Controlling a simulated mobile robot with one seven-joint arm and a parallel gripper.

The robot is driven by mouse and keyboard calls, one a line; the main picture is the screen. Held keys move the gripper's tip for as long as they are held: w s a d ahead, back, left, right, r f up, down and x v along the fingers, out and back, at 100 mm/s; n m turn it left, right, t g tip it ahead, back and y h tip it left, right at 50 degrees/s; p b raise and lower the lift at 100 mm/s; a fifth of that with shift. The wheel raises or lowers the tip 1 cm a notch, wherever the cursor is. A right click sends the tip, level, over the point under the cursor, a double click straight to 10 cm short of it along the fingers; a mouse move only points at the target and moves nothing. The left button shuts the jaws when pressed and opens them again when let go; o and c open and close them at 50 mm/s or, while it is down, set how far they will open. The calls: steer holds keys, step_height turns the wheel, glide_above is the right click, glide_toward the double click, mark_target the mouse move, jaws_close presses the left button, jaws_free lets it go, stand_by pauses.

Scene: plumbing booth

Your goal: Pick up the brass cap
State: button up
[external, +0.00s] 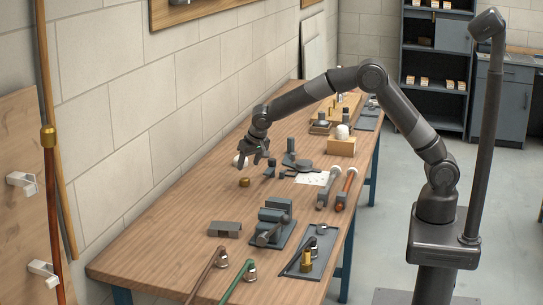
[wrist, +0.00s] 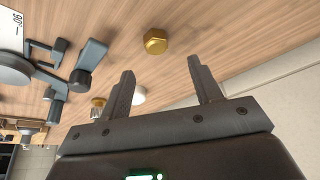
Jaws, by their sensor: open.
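The brass cap (external: 244,182) is a small gold-coloured piece lying on the wooden workbench (external: 160,245), near its wall side. In the wrist view the brass cap (wrist: 155,41) shows a hexagonal shape and lies beyond the fingertips, apart from them. My gripper (external: 257,163) is above the bench, a little above and beyond the cap in the external view. In the wrist view my gripper (wrist: 160,80) has its two fingers spread wide with nothing between them.
A grey vise-like tool (external: 272,225) and a grey block (external: 224,229) sit nearer the front. Grey fittings (external: 292,160) stand right of my gripper. A white round piece (external: 238,161) lies close behind it. The bench left of the cap is clear.

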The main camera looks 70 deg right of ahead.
mark_target(245, 179)
steer(key=x, duration=0.8)
steer(key=shift+s+d+f, duration=0.1)
steer(key=shift+d+f, duration=0.2)
steer(key=shift+d, duration=0.05)
steer(key=shift+r, duration=0.1)
steer(key=c, duration=1.1)
